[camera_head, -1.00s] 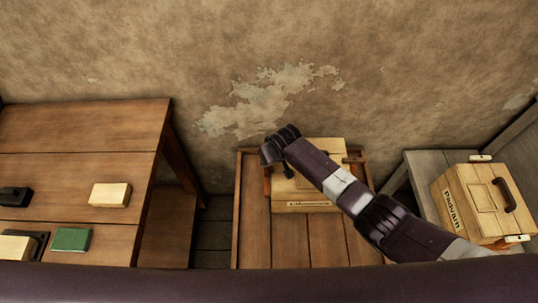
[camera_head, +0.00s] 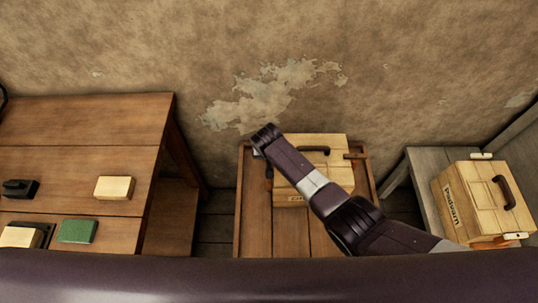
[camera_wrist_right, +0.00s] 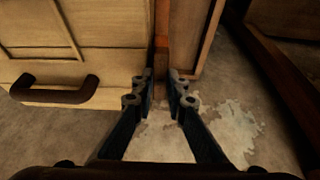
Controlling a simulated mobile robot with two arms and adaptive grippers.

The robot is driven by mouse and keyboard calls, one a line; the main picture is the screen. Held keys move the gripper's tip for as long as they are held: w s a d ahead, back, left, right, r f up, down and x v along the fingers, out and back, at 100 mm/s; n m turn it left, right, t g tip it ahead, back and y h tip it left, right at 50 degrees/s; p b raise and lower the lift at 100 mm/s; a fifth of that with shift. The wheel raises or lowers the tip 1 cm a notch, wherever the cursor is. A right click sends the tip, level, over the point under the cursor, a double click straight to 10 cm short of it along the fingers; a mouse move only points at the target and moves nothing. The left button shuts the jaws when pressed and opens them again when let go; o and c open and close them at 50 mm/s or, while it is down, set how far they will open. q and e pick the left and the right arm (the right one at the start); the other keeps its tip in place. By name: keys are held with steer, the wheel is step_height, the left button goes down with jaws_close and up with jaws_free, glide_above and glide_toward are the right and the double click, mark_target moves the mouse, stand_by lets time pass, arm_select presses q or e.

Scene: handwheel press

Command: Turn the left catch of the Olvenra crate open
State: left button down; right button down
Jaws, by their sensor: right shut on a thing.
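The pale wooden crate (camera_head: 332,141) stands in the middle on a low slatted stand. Its dark handle (camera_head: 313,149) is on top. Its front label is mostly hidden by my right arm, so I cannot read the name. A brown catch (camera_head: 355,156) sticks out at its right side. My right gripper (camera_head: 259,153) is at the crate's left side. In the wrist view, the right gripper (camera_wrist_right: 162,88) is closed on a narrow brown bar, the left catch (camera_wrist_right: 162,58), beside the crate wall. The catch's exact angle is hard to see. My left gripper is not in view.
The stand has a raised rim (camera_head: 239,205). A second crate (camera_head: 466,203), labelled Podvarn, is on a grey bench at the right. A brown table (camera_head: 70,135) with small blocks is at the left. The stained wall is close behind.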

steer(key=shift+w+r, duration=0.1)
steer(key=shift+r, duration=0.05)
steer(key=c, duration=1.9)
jaws_free()
steer(key=shift+c, duration=0.2)
steer(key=v, duration=1.2)
